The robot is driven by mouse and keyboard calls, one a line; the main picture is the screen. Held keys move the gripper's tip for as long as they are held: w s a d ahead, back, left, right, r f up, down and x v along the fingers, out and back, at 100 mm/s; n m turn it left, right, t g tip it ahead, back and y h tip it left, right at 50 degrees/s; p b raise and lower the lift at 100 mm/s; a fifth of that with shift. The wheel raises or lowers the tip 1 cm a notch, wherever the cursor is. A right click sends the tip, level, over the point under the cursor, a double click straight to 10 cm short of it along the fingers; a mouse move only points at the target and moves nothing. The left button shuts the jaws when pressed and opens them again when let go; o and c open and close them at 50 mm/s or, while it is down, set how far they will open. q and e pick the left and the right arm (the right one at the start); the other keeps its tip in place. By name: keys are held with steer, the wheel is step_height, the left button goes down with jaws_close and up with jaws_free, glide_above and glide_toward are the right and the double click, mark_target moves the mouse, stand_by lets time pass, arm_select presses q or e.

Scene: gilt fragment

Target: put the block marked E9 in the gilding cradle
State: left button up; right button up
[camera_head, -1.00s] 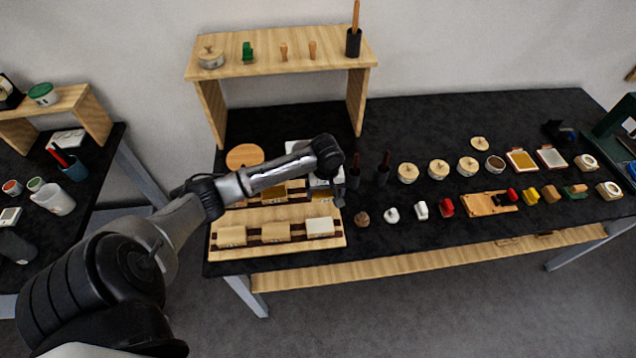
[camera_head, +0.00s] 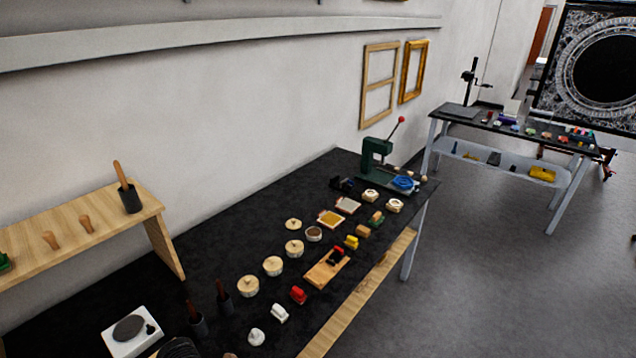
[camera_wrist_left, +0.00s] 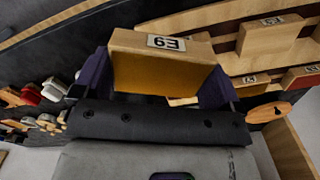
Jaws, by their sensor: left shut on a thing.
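In the left wrist view my left gripper (camera_wrist_left: 158,82) is shut on a pale wooden block (camera_wrist_left: 185,48) with a golden face. Its white label appears upside down and reads as E9. The block is held between the two dark fingers, above the bench with the wooden rack (camera_wrist_left: 225,68). Other labelled blocks (camera_wrist_left: 266,36) sit on that rack. In the head view only a dark piece of my arm shows at the bottom edge; the gripper and held block are out of that view. I cannot tell for sure which thing is the gilding cradle. My right gripper is not in view.
The black bench holds a white hotplate (camera_head: 131,331), lidded round pots (camera_head: 272,266), a wooden board (camera_head: 327,268) and a green press (camera_head: 375,165). A raised wooden shelf (camera_head: 95,222) stands at left. Another table (camera_head: 520,132) stands far right; grey floor (camera_head: 490,270) lies open before it.

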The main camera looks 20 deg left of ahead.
arm_select(q)
steer(key=s+d+r+m, duration=0.1)
steer(key=d+r+m, duration=0.55)
steer(key=d, duration=0.55)
steer(key=w+d+r+m, duration=0.1)
steer(key=w+r, duration=0.4)
steer(key=r, duration=0.4)
steer(key=w+r, duration=0.4)
steer(key=r, duration=0.6)
steer(key=s+r+p, duration=0.4)
steer(key=r+p, duration=0.3)
steer(key=p, duration=0.3)
steer(key=s+r+p, duration=0.4)
steer(key=r+p, duration=0.4)
steer(key=p, duration=0.2)
steer(key=shift+s+d+r, duration=0.15)
steer(key=shift+s+r, duration=0.15)
steer(key=shift+s, duration=0.05)
